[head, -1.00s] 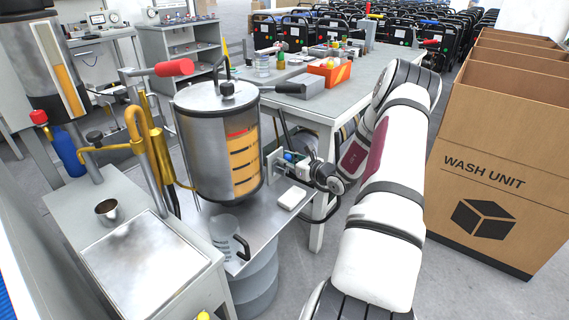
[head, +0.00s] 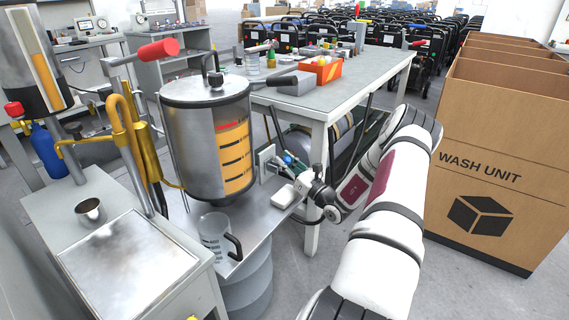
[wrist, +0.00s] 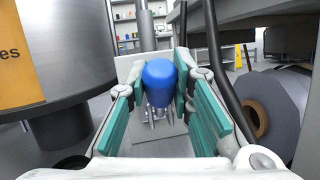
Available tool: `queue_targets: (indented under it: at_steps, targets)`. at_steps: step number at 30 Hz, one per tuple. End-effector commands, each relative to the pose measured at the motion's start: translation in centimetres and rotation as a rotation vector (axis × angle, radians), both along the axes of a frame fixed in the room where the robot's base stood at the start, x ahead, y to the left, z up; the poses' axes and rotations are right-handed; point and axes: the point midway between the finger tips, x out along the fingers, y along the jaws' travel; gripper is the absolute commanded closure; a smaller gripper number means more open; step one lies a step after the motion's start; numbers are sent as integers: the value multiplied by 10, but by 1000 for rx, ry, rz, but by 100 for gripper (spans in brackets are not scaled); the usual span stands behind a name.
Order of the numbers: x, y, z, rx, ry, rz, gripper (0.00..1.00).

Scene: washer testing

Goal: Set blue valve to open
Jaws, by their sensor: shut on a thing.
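The blue valve knob (wrist: 160,84) sits between the two teal finger pads of my gripper (wrist: 160,98) in the wrist view. The pads close on its left and right sides. A pale plate (wrist: 150,140) with metal prongs lies behind and below the knob. In the head view, my gripper (head: 298,169) is at the small bracket just right of the steel tank (head: 205,140). Only a small patch of blue shows there. The valve's handle angle cannot be told.
A metal table with a clear measuring jug (head: 216,237) stands below the tank. A grey workbench (head: 345,82) is behind my gripper. A cardboard wash unit box (head: 485,160) stands at the right. A yellow pump pipe (head: 128,120) is at the left.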

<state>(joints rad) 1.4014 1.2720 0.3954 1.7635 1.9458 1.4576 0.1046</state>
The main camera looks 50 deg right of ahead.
Motion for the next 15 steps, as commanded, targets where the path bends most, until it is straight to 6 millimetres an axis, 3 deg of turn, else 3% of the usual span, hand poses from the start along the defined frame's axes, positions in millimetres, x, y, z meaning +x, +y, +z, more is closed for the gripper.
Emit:
queue_targets:
  at_steps: [8,9,11,12,15]
  targets:
    - [0,0,-1,1,2,1,100]
    - [0,0,-1,1,2,1,77]
    - [0,0,-1,1,2,1,63]
    - [0,0,-1,1,2,1,58]
    - [0,0,-1,1,2,1,58]
